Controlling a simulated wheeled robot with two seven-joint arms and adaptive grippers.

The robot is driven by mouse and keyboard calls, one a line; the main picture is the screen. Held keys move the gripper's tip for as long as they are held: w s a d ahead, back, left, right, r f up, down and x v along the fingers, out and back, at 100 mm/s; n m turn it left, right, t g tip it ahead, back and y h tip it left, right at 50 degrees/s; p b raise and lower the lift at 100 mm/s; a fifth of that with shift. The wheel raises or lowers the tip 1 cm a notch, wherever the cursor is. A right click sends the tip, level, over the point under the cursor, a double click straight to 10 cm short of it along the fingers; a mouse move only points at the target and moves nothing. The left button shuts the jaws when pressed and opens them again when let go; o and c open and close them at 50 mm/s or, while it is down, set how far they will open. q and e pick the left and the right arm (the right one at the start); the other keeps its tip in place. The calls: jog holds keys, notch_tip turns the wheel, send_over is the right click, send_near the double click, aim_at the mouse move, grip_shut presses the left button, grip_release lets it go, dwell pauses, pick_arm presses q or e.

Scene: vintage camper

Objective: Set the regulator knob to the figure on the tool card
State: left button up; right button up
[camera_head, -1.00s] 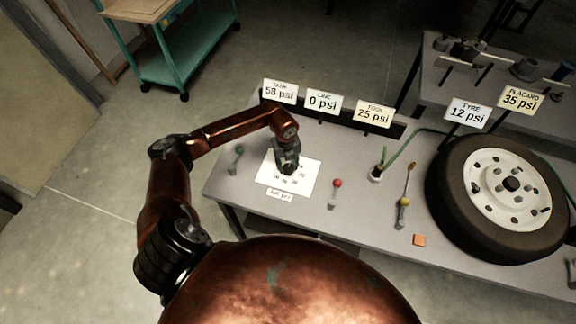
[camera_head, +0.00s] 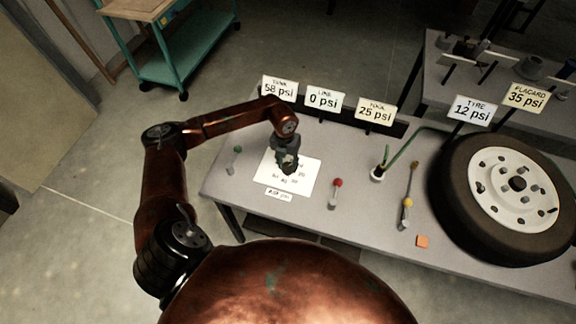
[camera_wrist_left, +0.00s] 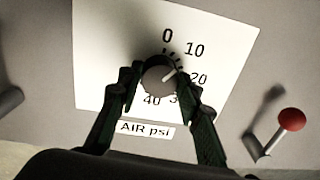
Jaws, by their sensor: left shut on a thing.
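The regulator knob (camera_wrist_left: 158,75) is a dark round dial on a white scale sheet (camera_wrist_left: 225,30) marked 0, 10, 20 and on to 40, with an "AIR psi" label (camera_wrist_left: 145,129) below. My left gripper (camera_head: 288,167) is over the sheet on the bench; in the left wrist view its fingers (camera_wrist_left: 160,88) are shut on the knob from both sides. The white pointer mark slants to the upper right, seemingly between 10 and 20. The tool card (camera_head: 376,111) reads 25 psi. The figure after 20 is partly hidden. My right gripper is not in view.
Other cards read tank 58 (camera_head: 279,89), line 0 (camera_head: 323,99), tyre 12 (camera_head: 472,110) and placard 35 psi (camera_head: 527,97). A red-knobbed lever (camera_head: 336,190) stands right of the sheet, a green one (camera_head: 236,160) left. A tyre (camera_head: 455,200) lies at the right.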

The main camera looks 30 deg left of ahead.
aim_at(289, 164)
pick_arm(q)
jog(key=m+b, duration=0.1)
jog(key=m, duration=0.2)
jog(key=shift+w+m+b, duration=0.1)
jog(key=shift+m+b, duration=0.25)
jog(key=shift+m, duration=0.05)
jog(key=m+b, duration=0.2)
jog(key=m, duration=0.2)
jog(key=shift+m, duration=0.3)
jog(key=m+b, duration=0.1)
jog(key=m, duration=0.3)
jog(key=shift+d+g+b, duration=0.1)
jog(key=shift+g+b, duration=0.2)
jog(key=shift+b, duration=0.1)
jog(key=shift+r+m+b, duration=0.1)
jog(key=shift+m+b, duration=0.35)
jog(key=shift+m, duration=0.75)
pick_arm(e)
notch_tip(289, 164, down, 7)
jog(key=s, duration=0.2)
pick_arm(q)
jog(key=o, duration=1.2)
jog(key=r, duration=1.2)
jog(key=shift+w, duration=0.3)
